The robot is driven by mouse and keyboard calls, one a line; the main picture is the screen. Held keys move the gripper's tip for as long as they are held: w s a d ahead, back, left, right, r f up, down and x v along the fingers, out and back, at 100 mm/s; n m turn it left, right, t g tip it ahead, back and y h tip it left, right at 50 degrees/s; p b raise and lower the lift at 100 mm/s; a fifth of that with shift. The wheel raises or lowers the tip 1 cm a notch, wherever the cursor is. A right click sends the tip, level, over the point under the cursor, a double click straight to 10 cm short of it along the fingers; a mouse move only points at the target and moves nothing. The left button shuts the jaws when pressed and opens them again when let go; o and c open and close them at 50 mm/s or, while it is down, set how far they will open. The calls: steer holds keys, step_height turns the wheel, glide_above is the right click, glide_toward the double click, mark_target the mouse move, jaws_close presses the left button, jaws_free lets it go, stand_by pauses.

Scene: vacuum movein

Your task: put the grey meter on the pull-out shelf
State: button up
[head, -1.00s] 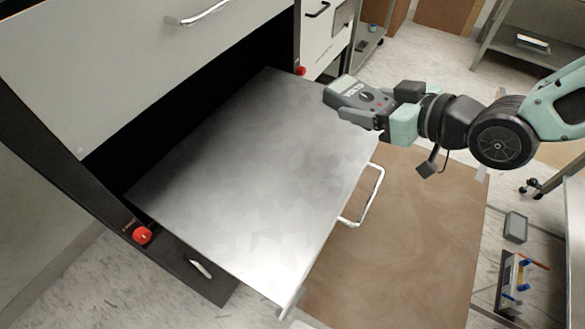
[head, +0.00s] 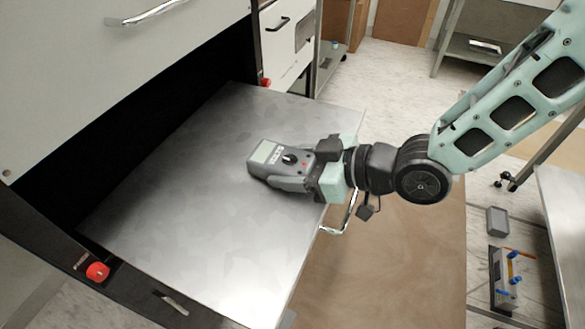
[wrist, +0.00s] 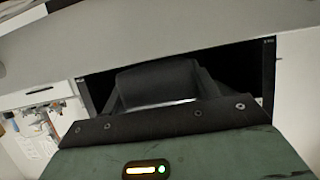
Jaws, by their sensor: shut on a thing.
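The grey meter (head: 277,160), with a small screen and a dark dial, is in my gripper (head: 310,172) in the head view. My gripper is shut on its near end. The meter is over the right middle part of the pull-out shelf (head: 180,220), a flat metal panel drawn out of the cabinet. I cannot tell whether the meter touches the shelf or is slightly above it. In the wrist view the dark gripper body (wrist: 160,90) fills the middle and the meter cannot be made out.
The cabinet's upper drawer front (head: 100,90) overhangs the dark opening behind the shelf. The shelf's wire handle (head: 343,218) stands out at its front edge, below my gripper. Red knobs (head: 97,271) sit on the frame. Most of the shelf is bare.

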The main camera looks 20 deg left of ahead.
steer(key=shift+f, duration=0.35)
steer(key=shift+f, duration=0.25)
steer(key=o, duration=1.1)
steer(key=shift+o, duration=0.2)
steer(key=shift+r, duration=0.15)
